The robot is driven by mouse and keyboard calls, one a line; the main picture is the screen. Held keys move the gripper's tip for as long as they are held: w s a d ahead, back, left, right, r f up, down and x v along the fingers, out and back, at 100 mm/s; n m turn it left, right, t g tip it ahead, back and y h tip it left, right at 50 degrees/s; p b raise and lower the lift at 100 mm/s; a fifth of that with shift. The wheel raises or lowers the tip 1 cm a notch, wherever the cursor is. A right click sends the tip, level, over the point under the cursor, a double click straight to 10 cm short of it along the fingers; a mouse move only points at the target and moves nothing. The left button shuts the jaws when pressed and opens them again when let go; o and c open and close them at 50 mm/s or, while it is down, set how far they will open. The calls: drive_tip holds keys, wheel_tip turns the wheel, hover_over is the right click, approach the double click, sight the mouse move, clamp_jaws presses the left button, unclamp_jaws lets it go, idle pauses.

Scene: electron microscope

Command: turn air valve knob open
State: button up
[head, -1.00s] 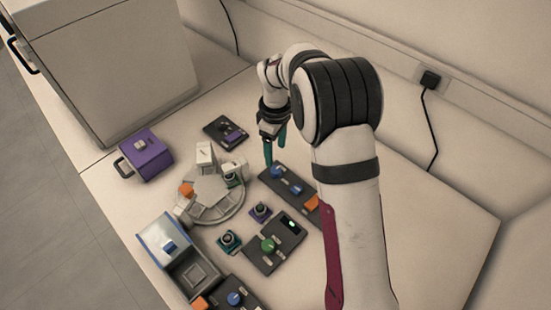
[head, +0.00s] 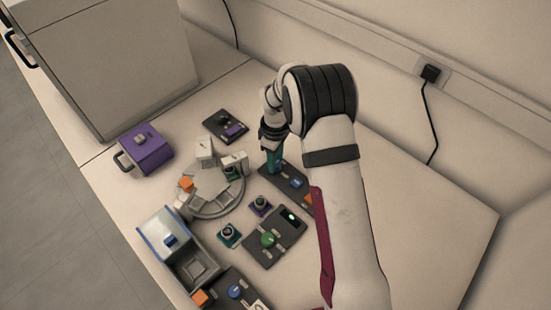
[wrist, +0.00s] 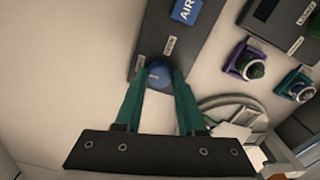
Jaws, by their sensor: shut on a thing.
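The blue air valve knob (wrist: 158,75) sits on a dark panel (wrist: 204,36) in the wrist view, with small white labels beside it that are too small to read. A blue block marked AIR (wrist: 187,10) is on the same panel; it also shows in the head view (head: 297,183). My gripper (wrist: 160,80) has its two green fingers down on either side of the knob and is shut on it. In the head view my gripper (head: 274,169) points down at the panel's far end and hides the knob.
A round grey stage (head: 205,207) stands left of the panel. A purple box (head: 148,150), a dark device with a purple part (head: 226,126) and a panel with a green knob (head: 268,239) are nearby. The table at right is clear.

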clamp_jaws()
drive_tip(key=shift+m, duration=0.3)
drive_tip(key=m, duration=0.3)
drive_tip(key=shift+m, duration=0.4)
drive_tip(key=m, duration=0.4)
drive_tip(key=shift+m, duration=0.3)
drive_tip(key=m, duration=0.4)
drive_tip(key=shift+m, duration=2.4)
